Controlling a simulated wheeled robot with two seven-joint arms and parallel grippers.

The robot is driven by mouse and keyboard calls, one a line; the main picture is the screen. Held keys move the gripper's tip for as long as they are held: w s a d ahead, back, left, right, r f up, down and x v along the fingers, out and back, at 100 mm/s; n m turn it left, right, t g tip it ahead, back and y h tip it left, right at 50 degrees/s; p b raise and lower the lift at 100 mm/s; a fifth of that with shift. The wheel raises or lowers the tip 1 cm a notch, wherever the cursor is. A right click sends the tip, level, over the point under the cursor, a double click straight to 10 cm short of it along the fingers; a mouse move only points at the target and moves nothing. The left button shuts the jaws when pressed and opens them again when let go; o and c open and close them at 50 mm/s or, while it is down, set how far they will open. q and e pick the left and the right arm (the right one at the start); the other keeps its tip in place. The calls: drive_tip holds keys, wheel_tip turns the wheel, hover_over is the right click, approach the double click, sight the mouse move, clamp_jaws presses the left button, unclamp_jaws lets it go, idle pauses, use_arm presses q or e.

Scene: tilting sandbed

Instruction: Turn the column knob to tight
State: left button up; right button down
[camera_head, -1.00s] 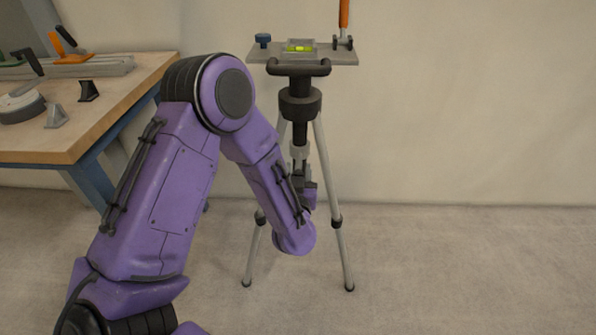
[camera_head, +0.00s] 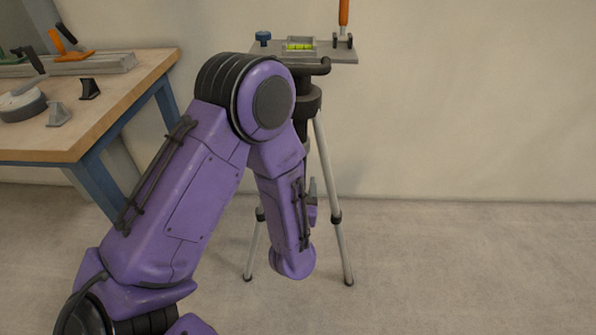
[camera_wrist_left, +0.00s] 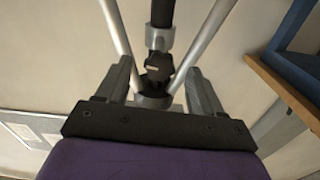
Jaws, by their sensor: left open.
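The tripod (camera_head: 335,218) stands upright on the floor, its column partly hidden behind my purple left arm in the head view. In the left wrist view the dark column (camera_wrist_left: 162,12) runs down the middle. A small dark knob (camera_wrist_left: 157,66) appears on it, just above a round grey hub. My left gripper (camera_wrist_left: 159,72) is open, one grey finger on each side of the knob, with gaps showing. In the head view only a bit of this gripper shows beside the forearm. The knob is hidden there. My right gripper is not in view.
The tripod's top plate (camera_head: 345,57) carries a spirit level (camera_head: 300,45), a blue knob (camera_head: 263,38) and an orange handle (camera_head: 344,12). A wooden workbench (camera_head: 105,118) with tools stands at the left. The floor right of the tripod is clear.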

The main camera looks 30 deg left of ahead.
use_arm(q)
drive_tip(key=v, duration=0.5)
drive_tip(key=shift+w, duration=0.1)
drive_tip(key=s+d+f+g+h, duration=0.1)
drive_tip(key=s+f+g+h, duration=0.2)
drive_tip(key=f, duration=0.4)
drive_tip(key=s+f+g+h, duration=0.2)
drive_tip(key=f+g+h, duration=0.1)
drive_tip(key=f, duration=0.5)
drive_tip(key=s+a+f+n+g, duration=0.1)
drive_tip(key=s+a+f+g, duration=0.15)
drive_tip(key=s+f, duration=0.4)
drive_tip(key=s+a+f+g, duration=0.1)
drive_tip(key=s+f+g, duration=0.2)
drive_tip(key=s, duration=0.6)
wheel_tip(320, 180, up, 19)
drive_tip(key=s+p, duration=0.2)
drive_tip(key=p, duration=1.8)
drive_tip(key=shift+a+g, duration=0.25)
drive_tip(key=shift+g, duration=0.1)
drive_tip(key=shift+f, duration=0.1)
